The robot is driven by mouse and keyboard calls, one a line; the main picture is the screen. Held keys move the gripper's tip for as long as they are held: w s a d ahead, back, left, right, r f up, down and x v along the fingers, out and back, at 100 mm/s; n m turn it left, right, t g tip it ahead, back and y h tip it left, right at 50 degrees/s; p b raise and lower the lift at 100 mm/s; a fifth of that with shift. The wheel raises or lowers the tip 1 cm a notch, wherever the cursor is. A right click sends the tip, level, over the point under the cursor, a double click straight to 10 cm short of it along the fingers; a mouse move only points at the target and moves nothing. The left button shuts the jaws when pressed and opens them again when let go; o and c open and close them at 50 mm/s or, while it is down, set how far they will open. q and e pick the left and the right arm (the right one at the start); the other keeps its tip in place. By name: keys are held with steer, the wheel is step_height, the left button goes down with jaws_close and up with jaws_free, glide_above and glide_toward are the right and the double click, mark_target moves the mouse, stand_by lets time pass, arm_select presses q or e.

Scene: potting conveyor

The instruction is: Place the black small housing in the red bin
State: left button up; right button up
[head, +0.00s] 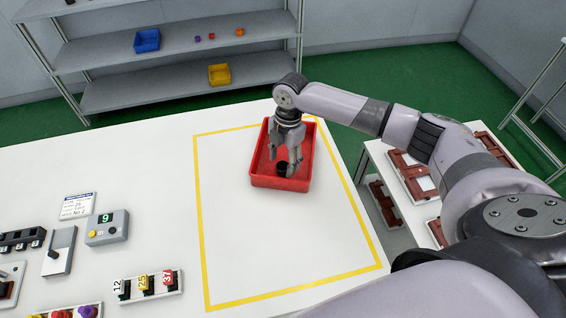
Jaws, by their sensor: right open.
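The red bin (296,184) stands on the white table inside a yellow outlined area. The small black housing (283,169) is inside the bin, close to its front wall. My right gripper (284,169) reaches down into the bin from above, with its fingers apart and right at the housing. The fingers partly hide the housing, so I cannot tell whether they touch it. My left gripper is not in view.
On the table's left stand a grey box with a green digit (107,228), a lever switch (59,250) and a numbered rack (148,285). Shelves with a blue bin (147,40) and a yellow bin (219,74) stand behind. The yellow outlined area is clear in front of the red bin.

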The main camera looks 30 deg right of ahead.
mark_target(286, 166)
step_height(286, 166, up, 11)
steer(key=d+b, duration=0.1)
steer(key=b, duration=0.1)
steer(key=shift+w+d+f, duration=0.15)
steer(key=shift+w, duration=0.1)
